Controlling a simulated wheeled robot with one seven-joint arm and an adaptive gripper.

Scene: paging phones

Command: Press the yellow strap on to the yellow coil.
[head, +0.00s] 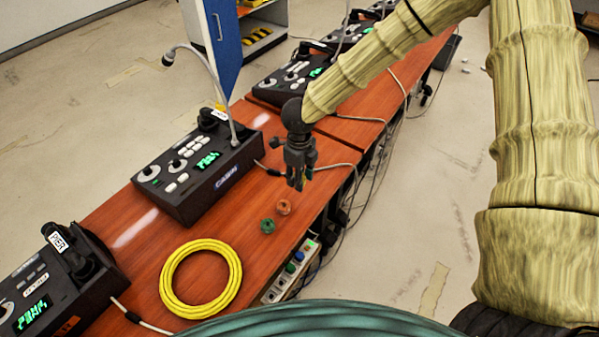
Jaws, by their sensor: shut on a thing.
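A yellow coil (228,254) lies flat as a ring on the red-brown desk, near its front end. My gripper (297,180) is dark and points down above the right part of the desk, beyond the coil and up and right of it in the picture. It is apart from the coil. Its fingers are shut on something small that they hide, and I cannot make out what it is. I see no yellow strap anywhere in view.
A small green piece (267,226) and a small orange piece (284,207) lie between coil and gripper. A black paging phone (205,165) with a gooseneck microphone stands behind; another (62,275) is left of the coil. A power strip (290,270) runs along the desk's right edge.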

